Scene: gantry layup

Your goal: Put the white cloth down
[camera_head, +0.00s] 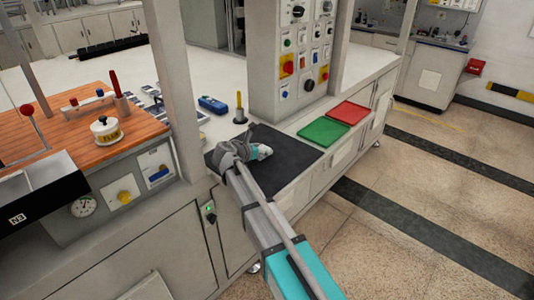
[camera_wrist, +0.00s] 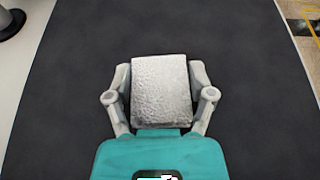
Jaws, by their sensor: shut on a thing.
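The white cloth (camera_wrist: 160,90) is a textured, folded block held between the two fingers of my gripper (camera_wrist: 160,100). In the wrist view both fingers press on its sides. In the head view the cloth (camera_head: 262,152) shows as a small pale patch at the tip of my gripper (camera_head: 250,154), largely hidden by it. My gripper is over the dark mat (camera_head: 285,166); the mat (camera_wrist: 60,90) also fills most of the wrist view. I cannot tell whether the cloth touches the mat.
A green tray (camera_head: 323,130) and a red tray (camera_head: 348,112) lie right of the mat. A yellow upright piece (camera_head: 240,108) on a dark base and a blue device (camera_head: 212,104) stand behind it. A control panel column (camera_head: 290,60) rises behind. Much of the mat is bare.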

